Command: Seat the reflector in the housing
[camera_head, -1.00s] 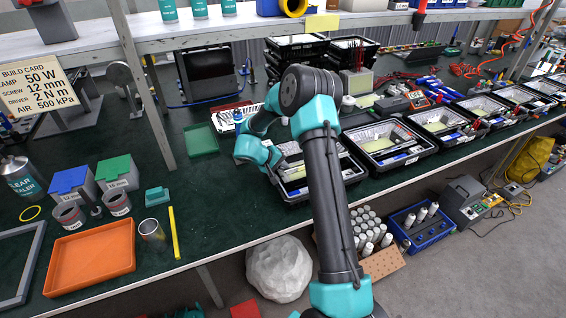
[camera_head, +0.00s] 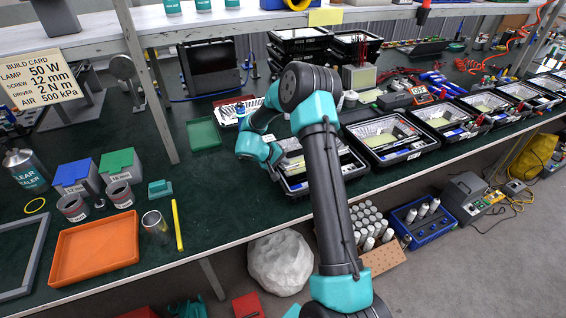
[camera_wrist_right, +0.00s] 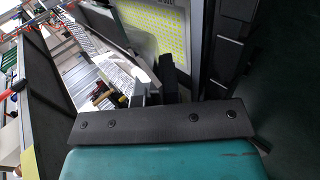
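A black open housing (camera_head: 345,168) stands at the bench's front edge, partly hidden behind my right arm. A pale yellow dotted panel (camera_wrist_right: 158,30) and shiny silver faceted sheet (camera_wrist_right: 92,42), which looks like reflector material, show in the right wrist view. My right gripper (camera_wrist_right: 154,88) is at this housing's left side. Its two short fingers show close together beside the silver and white edges. Whether they grip anything is unclear. In the head view the fingertips are hidden by the wrist. My left gripper is not in view.
More black housings (camera_head: 427,143) with silver and yellow insides line the bench to the right. An orange tray (camera_head: 95,250), a green tray (camera_head: 203,133) and a yellow bar (camera_head: 177,226) lie left. A shelf post (camera_head: 147,85) stands left of my arm.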

